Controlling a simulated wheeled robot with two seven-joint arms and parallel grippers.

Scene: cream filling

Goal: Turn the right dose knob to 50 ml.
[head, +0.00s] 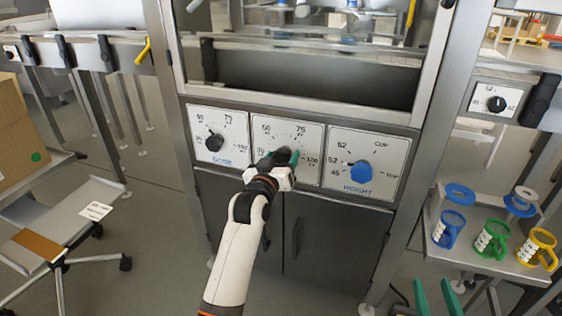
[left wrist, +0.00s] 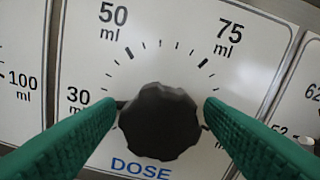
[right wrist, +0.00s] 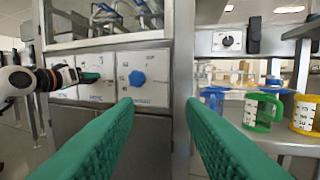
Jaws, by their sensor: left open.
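The right dose knob (left wrist: 160,122) is black and ridged, on a white dial panel (left wrist: 75,55) marked 30, 50 and 75 ml in the left wrist view. My left gripper (head: 283,158) is open around it, one green finger at each side of the knob. I cannot tell whether the fingers touch it. I cannot make out the knob's pointer, and the lower right of the dial is partly covered by a finger. In the head view the gripper hides most of the knob. My right gripper (right wrist: 160,108) is open and empty, away from the panels.
The left dose knob (head: 214,142) is on the panel to the left, and the blue height knob (head: 359,173) on the panel to the right. A shelf at right holds blue (head: 449,229), green (head: 492,239) and yellow (head: 537,249) cups.

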